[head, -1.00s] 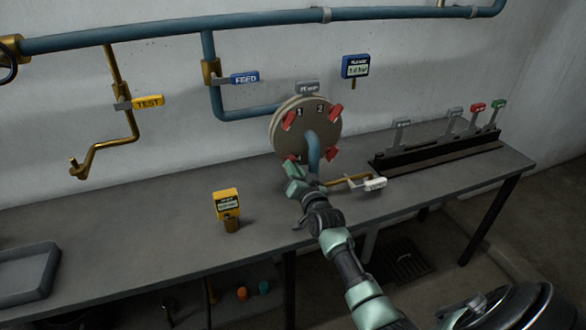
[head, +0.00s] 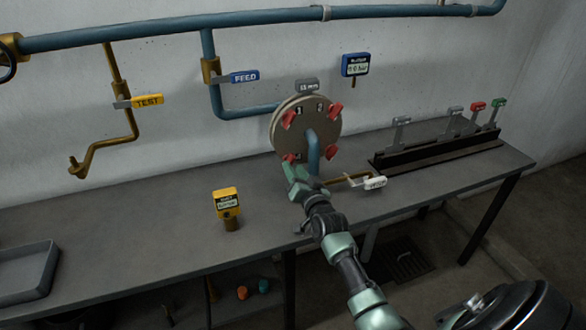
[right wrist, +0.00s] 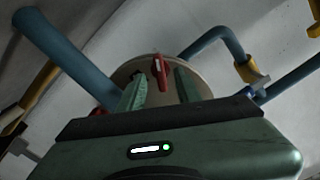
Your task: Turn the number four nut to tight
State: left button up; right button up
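A round grey-brown plate (head: 309,112) on the wall side of the bench carries red winged nuts around a blue pipe. The labels 1 and 2 show by its upper nuts; the lower labels are not readable. The lower left red nut (head: 290,157) is just above my right gripper (head: 291,168) in the head view. In the right wrist view, the fingers of my right gripper (right wrist: 160,88) are apart, and a red nut (right wrist: 160,72) shows in the gap beyond them, with no clear contact. Which number this nut bears cannot be read. My left gripper is out of view.
A brass pipe with a white tag (head: 375,183) lies close right of my right gripper. A yellow gauge (head: 226,202) stands on the bench (head: 150,230). A black rack (head: 435,153) with tagged levers is at right, a grey tray (head: 27,272) at left. Bench between is mostly clear.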

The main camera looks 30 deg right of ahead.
jog(key=v, duration=0.6)
jog(key=shift+b, duration=0.3)
jog(key=shift+s+a+f, duration=0.1)
jog(key=shift+a, duration=0.05)
